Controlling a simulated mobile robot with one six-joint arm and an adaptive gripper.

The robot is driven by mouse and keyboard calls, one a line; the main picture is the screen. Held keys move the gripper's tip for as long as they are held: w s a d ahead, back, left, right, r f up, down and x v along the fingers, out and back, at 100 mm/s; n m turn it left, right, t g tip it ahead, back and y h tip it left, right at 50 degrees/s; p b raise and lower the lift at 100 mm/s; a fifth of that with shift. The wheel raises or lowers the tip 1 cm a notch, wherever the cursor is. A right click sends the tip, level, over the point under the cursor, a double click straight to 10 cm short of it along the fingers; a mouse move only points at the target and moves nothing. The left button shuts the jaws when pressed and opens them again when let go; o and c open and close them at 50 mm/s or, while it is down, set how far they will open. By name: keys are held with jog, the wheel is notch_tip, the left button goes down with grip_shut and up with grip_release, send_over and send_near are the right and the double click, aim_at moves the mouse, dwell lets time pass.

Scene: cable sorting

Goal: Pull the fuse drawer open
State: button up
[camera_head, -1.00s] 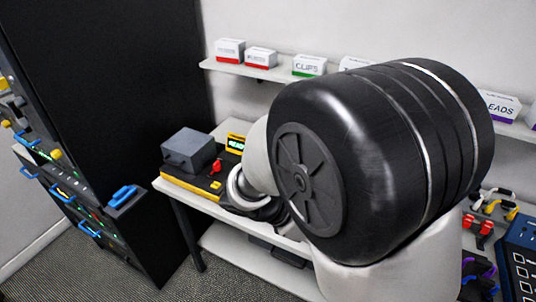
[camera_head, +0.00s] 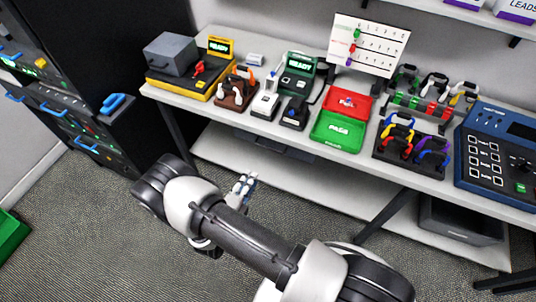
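A dark, shallow drawer (camera_head: 275,144) hangs under the front edge of the workbench, left of the middle. It looks shut, and no label on it can be read, so I cannot tell whether it is the fuse drawer. My gripper (camera_head: 243,186) is over the floor in front of the bench, below the drawer in the picture and apart from it. Only small pale fingertips show past my arm. I cannot tell how far apart they are, and nothing is seen in them.
The bench (camera_head: 215,108) carries a yellow tester (camera_head: 185,87), a green tray (camera_head: 338,130), a red tray (camera_head: 348,101), cable racks and a blue console (camera_head: 500,165). A grey bin (camera_head: 460,221) stands on the lower shelf. A black rack (camera_head: 110,50) with blue handles stands left. Carpet is clear in front.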

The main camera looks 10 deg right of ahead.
jog(key=b+x, duration=0.3)
jog(key=x, duration=1.4)
jog(key=shift+w, duration=0.1)
jog(key=shift+c, duration=0.4)
grip_shut()
